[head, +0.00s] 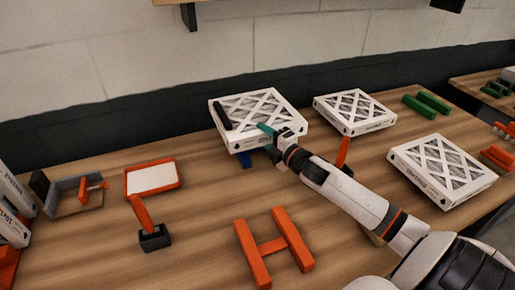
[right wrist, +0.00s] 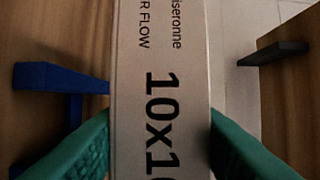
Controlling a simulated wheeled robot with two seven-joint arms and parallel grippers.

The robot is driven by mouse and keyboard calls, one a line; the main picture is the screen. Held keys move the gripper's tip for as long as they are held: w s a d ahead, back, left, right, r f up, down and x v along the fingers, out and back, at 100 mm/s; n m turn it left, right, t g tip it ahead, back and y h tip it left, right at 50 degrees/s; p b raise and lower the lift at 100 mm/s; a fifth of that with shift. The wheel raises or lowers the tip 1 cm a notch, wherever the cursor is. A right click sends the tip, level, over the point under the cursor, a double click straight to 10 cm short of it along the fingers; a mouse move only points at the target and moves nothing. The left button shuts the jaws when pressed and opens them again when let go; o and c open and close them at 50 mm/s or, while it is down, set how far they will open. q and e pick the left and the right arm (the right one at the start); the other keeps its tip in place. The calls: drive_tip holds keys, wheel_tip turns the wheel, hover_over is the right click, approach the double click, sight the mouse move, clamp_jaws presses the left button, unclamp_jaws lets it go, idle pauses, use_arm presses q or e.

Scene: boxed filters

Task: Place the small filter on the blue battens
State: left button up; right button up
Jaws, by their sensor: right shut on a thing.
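A white-framed filter (head: 240,107) with a lattice face is in my right gripper (head: 279,133), at the back middle of the table. The right gripper's green fingers close on both sides of the filter's edge. In the right wrist view the filter (right wrist: 160,60) shows printed lettering beginning "10x1". Part of a blue batten (head: 246,157) shows under the filter's front edge, and blue battens (right wrist: 60,79) show left of it in the right wrist view. The filter hides the rest, and I cannot tell whether it touches them. My left gripper is not in view.
Other filters lie at the back (head: 352,110) and right (head: 440,168). Green battens (head: 427,103) lie at the back right, and orange battens (head: 272,245) in front. An orange-rimmed tray (head: 153,178) stands left. A dark bar (head: 220,115) is by the held filter's left side.

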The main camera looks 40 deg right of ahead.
drive_tip(key=f, duration=0.8)
drive_tip(key=shift+d+f+p, duration=0.2)
drive_tip(key=shift+f+p, duration=0.1)
drive_tip(key=shift+f, duration=0.35)
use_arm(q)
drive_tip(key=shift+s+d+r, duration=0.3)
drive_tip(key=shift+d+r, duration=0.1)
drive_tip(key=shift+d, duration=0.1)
use_arm(e)
drive_tip(key=shift+f, duration=0.15)
drive_tip(key=o, duration=1)
drive_tip(key=shift+s, duration=0.1)
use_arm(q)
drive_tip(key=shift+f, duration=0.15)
